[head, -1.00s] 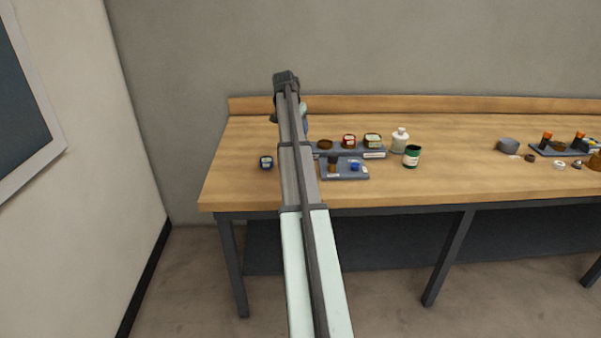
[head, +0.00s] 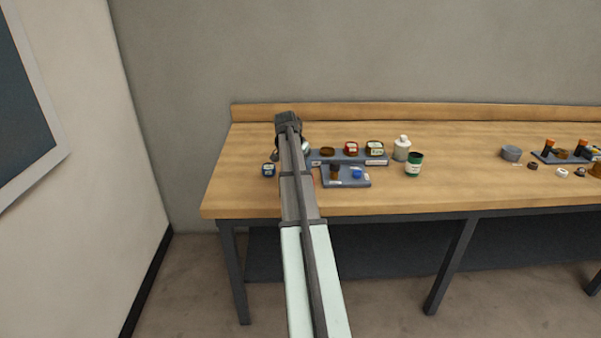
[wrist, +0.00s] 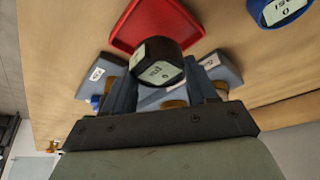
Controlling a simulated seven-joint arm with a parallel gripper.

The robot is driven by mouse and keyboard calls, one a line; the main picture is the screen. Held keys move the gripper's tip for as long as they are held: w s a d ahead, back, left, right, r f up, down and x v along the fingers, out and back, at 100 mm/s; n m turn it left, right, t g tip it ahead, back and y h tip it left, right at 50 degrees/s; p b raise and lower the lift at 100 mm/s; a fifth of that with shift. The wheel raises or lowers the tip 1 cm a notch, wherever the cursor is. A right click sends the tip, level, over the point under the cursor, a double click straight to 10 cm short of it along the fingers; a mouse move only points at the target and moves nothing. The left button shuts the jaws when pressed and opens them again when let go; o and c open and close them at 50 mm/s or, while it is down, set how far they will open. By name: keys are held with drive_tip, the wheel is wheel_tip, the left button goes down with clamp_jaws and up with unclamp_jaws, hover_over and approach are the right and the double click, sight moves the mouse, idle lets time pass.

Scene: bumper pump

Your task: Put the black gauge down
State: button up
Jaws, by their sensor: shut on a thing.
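My gripper (wrist: 163,92) is shut on the black gauge (wrist: 157,65), a short dark cylinder with a pale labelled face, in the wrist view. The gauge shows between the two fingers, in front of a red tray (wrist: 124,32). I cannot tell whether it touches the tray. In the head view my gripper (head: 290,142) is over the left part of the bench, and my arm hides the gauge and most of the red tray.
A blue gauge (head: 268,170) stands left of my arm; it also shows in the wrist view (wrist: 278,10). Grey trays (head: 345,184) with small parts lie just right of my arm. A white bottle (head: 401,148) and green jar (head: 414,164) stand further right.

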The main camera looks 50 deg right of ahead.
drive_tip(key=shift+f, duration=1.75)
drive_tip(key=o, duration=1.1)
drive_tip(key=shift+f, duration=0.15)
drive_tip(key=shift+o, duration=0.2)
drive_tip(key=v, duration=1.2)
drive_tip(key=shift+a, duration=0.1)
